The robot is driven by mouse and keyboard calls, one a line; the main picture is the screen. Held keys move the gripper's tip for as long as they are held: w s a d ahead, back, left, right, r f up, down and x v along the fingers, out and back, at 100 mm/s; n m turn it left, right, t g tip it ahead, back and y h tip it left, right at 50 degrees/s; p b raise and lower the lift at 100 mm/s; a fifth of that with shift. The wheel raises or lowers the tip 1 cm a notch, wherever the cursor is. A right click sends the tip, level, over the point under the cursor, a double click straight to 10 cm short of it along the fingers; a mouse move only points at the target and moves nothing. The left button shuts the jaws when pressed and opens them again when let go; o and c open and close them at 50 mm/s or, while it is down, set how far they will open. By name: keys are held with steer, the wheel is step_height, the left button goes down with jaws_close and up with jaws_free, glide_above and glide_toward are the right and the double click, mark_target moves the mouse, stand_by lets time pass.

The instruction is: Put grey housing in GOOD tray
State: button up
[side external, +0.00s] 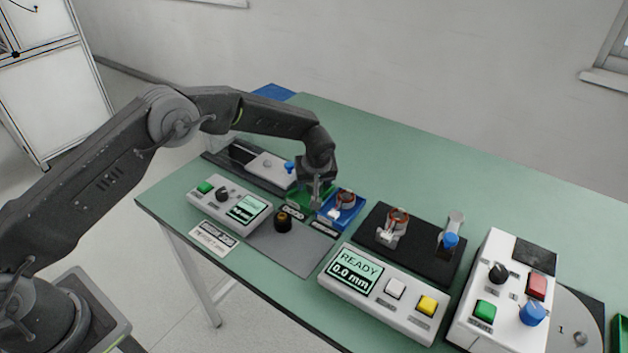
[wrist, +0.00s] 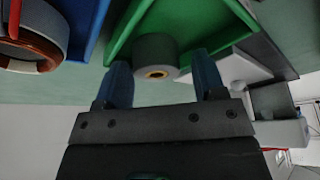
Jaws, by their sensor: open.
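The grey housing (wrist: 157,52) is a short grey cylinder with a brass-coloured ring at its centre, seen in the wrist view. It lies at the green tray (wrist: 205,22), overlapping its floor and near edge in that view; exact contact is unclear. I take this green tray (side external: 305,197) as the GOOD tray; a small label stands at its front. My gripper (side external: 316,203) is low over the tray in the side external view. In the wrist view my gripper (wrist: 163,80) is open, with its fingers on either side of the housing and gaps visible. The side view hides the housing behind my gripper.
A blue tray (side external: 330,214) holding a copper-wound stator (side external: 346,197) stands close on the right. A dark round part (side external: 283,222) sits on a grey mat (side external: 300,252) in front. A black fixture (side external: 375,228) and control boxes stand further right.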

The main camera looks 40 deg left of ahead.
steer(key=shift+w+d, duration=0.1)
steer(key=shift+d, duration=0.15)
steer(key=shift+d+r, duration=0.1)
steer(key=shift+r, duration=0.25)
steer(key=v, duration=1.3)
steer(key=shift+s+a, duration=0.2)
steer(key=shift+s, duration=0.1)
steer(key=s+a+r+m+h, duration=0.1)
steer(key=s+a+r+m, duration=0.15)
steer(key=s+r, duration=0.5)
steer(key=s+a+r+m+h, duration=0.1)
steer(key=s+a+r, duration=0.2)
steer(key=s+r, duration=0.45)
steer(key=s+a+m+t, duration=0.1)
steer(key=s+m, duration=0.1)
steer(key=s, duration=0.8)
steer(key=s+a+m+t+h, duration=0.1)
steer(key=s+a+m, duration=0.1)
steer(key=s, duration=0.9)
steer(key=shift+m+t, duration=0.3)
steer(key=shift+m, duration=0.45)
